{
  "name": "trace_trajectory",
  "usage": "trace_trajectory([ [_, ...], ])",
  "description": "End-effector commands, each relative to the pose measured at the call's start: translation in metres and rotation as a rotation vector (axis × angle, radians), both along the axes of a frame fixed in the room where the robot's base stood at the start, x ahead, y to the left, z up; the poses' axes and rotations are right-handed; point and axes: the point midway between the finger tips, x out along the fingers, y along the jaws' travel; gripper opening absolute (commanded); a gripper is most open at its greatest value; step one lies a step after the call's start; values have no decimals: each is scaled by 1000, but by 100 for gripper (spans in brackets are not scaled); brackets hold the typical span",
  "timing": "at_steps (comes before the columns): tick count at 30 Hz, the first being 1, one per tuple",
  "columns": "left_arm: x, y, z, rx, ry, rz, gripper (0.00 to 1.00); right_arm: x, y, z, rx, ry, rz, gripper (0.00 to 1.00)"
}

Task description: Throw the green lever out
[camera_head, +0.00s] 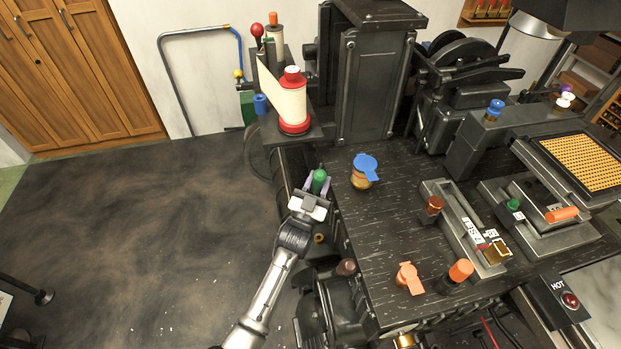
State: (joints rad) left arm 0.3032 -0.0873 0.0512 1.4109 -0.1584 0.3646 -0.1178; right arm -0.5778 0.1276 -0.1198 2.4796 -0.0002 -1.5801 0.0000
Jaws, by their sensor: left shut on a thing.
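The green lever (319,181) shows its rounded green knob at the left edge of the machine's dark table. My left gripper (317,186) reaches up from the bottom of the picture, and its fingers are shut on the green knob, one on each side. The lever's shaft below the knob is hidden by the gripper. My right gripper is not in view.
The dark table (385,225) bears a blue-topped knob (364,170), orange knobs (408,278) and a long metal mould (465,228). A paper spool (292,100) stands behind the gripper. Open dark floor (140,230) lies to the left.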

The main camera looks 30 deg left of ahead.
Motion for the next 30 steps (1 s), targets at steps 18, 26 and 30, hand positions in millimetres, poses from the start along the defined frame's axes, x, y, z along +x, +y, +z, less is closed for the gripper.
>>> trace_trajectory([
  [18, -4, -7, -2, 28, -29, -3, 34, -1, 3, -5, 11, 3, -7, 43],
  [26, -4, -6, -2, 25, -29, -3, 58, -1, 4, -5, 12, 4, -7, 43],
  [30, -4, -6, -2, 24, -28, -3, 58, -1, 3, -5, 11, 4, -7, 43],
])
